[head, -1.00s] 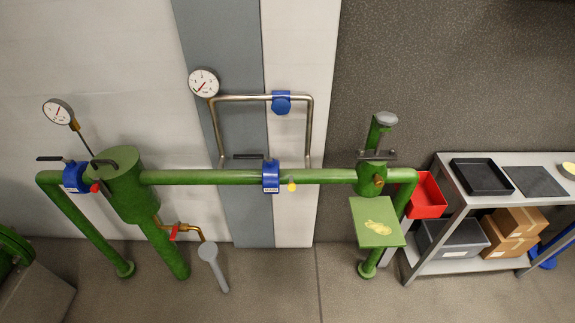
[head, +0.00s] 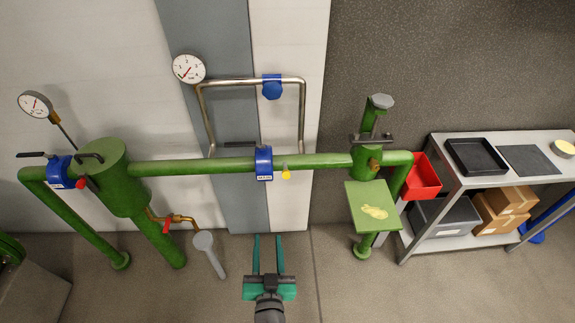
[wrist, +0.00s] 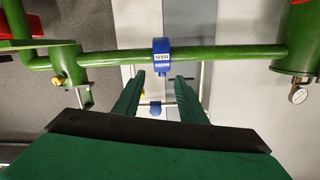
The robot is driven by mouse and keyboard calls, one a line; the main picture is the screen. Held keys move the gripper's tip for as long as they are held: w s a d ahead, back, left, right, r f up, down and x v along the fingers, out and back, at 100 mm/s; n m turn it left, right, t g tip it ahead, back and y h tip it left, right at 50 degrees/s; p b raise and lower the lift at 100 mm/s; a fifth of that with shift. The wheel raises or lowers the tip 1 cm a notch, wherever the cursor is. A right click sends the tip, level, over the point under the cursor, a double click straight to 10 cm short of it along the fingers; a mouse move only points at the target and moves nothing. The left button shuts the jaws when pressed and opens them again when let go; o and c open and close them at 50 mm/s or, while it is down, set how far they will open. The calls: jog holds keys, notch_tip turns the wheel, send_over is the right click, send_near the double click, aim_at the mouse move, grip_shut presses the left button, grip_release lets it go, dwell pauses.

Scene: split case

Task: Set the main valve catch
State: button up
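The main valve (head: 264,163) is a blue body on the green horizontal pipe, with a white label; it also shows in the wrist view (wrist: 161,47), where the label seems to read MAIN. Its dark lever (head: 240,144) points left, along the pipe. A small yellow knob (head: 286,174), seemingly the catch, sits just right of the valve, below the pipe. In the wrist view it is mostly hidden behind a finger. My gripper (head: 268,238) is open and empty, below the valve in the head view, fingers pointing toward it. The wrist view shows the valve beyond the parted fingertips (wrist: 160,78).
A steel bypass pipe (head: 230,82) with a blue valve (head: 272,87) rises behind. A green tank (head: 122,180) and gauges stand left. A small green shelf (head: 373,208) with a yellow glove-like item is at right, beside a red bin (head: 423,178) and a metal rack (head: 447,208).

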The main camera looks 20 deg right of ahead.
aim_at(286, 178)
jog(key=w+d+r+m+h, duration=0.1)
jog(key=w+d+r, duration=0.1)
jog(key=w, duration=0.1)
jog(key=w+d+r+m+h, duration=0.1)
jog(key=w+d+r, duration=0.2)
jog(key=w, duration=0.1)
jog(key=w+d+r+m+h, duration=0.2)
jog(key=w+d+r, duration=0.1)
jog(key=shift+w+r, duration=0.2)
jog(key=x, duration=1)
jog(key=shift+w+f, duration=0.15)
jog(key=shift+w, duration=0.05)
jog(key=shift+d, duration=0.15)
grip_shut()
jog(key=shift+d, duration=0.1)
